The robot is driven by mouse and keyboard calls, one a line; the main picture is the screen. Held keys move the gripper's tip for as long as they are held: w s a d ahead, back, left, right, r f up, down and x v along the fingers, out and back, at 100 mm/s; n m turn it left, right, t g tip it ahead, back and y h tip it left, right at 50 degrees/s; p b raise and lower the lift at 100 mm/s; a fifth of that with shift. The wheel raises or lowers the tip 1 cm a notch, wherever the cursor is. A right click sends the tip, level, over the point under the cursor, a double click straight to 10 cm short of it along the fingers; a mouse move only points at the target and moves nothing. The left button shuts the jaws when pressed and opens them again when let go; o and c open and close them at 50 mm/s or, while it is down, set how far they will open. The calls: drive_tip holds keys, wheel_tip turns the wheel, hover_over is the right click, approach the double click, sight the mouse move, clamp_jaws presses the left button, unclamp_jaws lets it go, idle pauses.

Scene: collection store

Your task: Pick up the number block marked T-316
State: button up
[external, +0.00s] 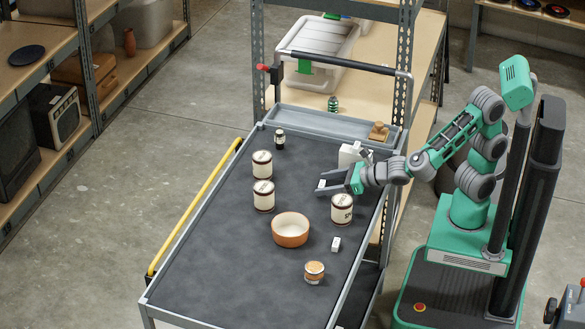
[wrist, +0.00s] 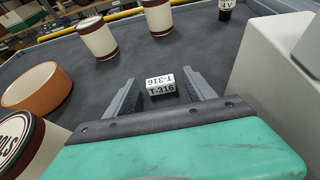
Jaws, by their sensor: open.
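My gripper (external: 323,183) is open and low over the cart, right of the striped canisters.
An orange bowl (external: 291,231) and several white canisters, one (external: 341,208) close to my gripper, stand on the cart (external: 215,255). A white box (external: 349,153) stands just behind my gripper and at right in the wrist view (wrist: 270,75). A small tin (external: 314,273) is at the front.

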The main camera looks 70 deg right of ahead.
clamp_jaws()
idle(0.6)
